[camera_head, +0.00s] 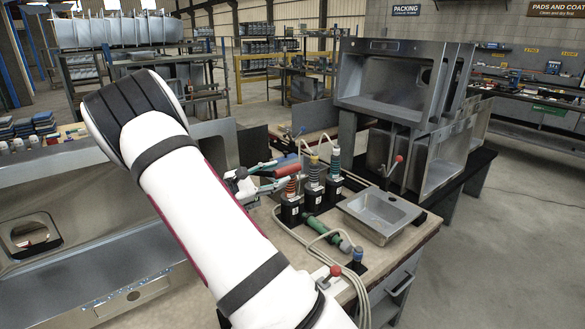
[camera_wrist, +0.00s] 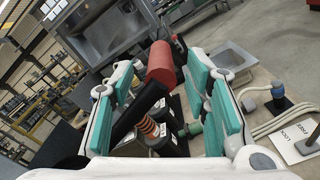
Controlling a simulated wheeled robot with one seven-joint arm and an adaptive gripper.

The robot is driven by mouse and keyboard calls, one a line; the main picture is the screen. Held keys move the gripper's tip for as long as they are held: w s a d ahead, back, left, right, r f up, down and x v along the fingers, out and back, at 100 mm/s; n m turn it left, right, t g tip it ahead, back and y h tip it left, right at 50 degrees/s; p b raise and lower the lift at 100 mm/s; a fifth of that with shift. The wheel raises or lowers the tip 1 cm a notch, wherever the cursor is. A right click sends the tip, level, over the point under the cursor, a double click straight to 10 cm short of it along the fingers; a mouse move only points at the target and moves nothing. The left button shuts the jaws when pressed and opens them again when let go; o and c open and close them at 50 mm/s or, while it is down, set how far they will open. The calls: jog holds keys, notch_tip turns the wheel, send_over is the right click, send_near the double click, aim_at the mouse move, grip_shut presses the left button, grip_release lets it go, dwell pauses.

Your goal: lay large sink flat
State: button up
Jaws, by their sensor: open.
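My gripper (camera_head: 264,174) is above the bench, partly hidden by my arm in the head view. In the wrist view its teal-padded fingers (camera_wrist: 162,68) are open, with a red-ended black handle (camera_wrist: 159,64) showing between them; I cannot tell whether they touch it. A large steel sink (camera_head: 398,97) sits on its side atop the rack at right, its basin facing out. More large sinks (camera_head: 440,172) stand on edge below it. At left, a large steel sink-like piece (camera_head: 130,262) is partly hidden by my arm. A small sink (camera_head: 384,208) lies on the bench.
The wooden bench (camera_head: 421,238) carries several black-based fittings with coiled stems (camera_head: 313,188), a green tool (camera_head: 321,228) and hoses. A red-knobbed lever (camera_head: 335,271) stands near its front, by a FREE/LOCK plate (camera_wrist: 298,143). Open floor (camera_head: 520,245) lies at right.

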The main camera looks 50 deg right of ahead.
aim_at(291, 169)
jog(key=x, duration=0.6)
jog(key=shift+s+p, duration=0.1)
jog(key=shift+p, duration=0.3)
grip_shut()
